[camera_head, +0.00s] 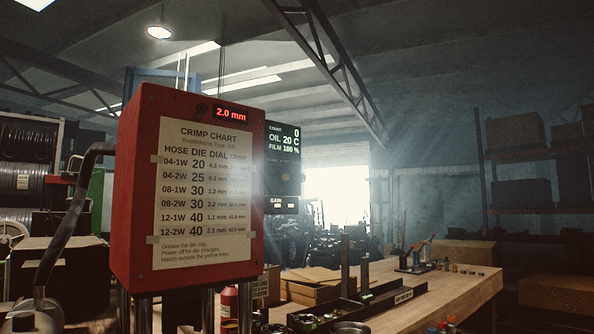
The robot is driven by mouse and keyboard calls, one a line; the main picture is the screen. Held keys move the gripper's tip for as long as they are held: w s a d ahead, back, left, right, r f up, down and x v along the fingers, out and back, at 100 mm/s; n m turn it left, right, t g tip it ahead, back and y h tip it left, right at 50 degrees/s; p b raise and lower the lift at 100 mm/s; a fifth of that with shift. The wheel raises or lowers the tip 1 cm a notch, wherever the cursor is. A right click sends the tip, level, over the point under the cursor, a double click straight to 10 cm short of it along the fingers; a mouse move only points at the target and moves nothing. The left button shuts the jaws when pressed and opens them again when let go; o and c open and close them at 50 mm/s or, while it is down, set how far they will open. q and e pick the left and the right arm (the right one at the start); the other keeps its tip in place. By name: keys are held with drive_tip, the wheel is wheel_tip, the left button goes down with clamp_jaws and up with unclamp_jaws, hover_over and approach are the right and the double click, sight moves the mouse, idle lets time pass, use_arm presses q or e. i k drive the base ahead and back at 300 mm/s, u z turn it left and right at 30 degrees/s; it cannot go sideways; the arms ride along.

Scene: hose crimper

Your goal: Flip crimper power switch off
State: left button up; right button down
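The red crimper (133,200) fills the left-centre of the head view. Its front carries a taped crimp chart (206,190). A small red-lit display (231,114) at the top reads 2.0 mm, with a dark round knob (203,108) to its left. A dark status screen (284,145) shows behind its right edge, reading count 0, oil 20 C, film 100 %. I cannot make out a power switch on the faces in view. Neither of my grippers is in view.
A thick dark hose (72,215) curves down at the crimper's left. A wooden workbench (450,290) at right holds a black tray (360,305), cardboard boxes (312,284) and small items. A red bottle (229,302) stands near the crimper's base. Shelves with boxes (515,132) stand far right.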

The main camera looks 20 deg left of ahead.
sight(280, 170)
drive_tip(key=u, duration=0.4)
drive_tip(key=i, duration=0.9)
drive_tip(key=u, duration=0.35)
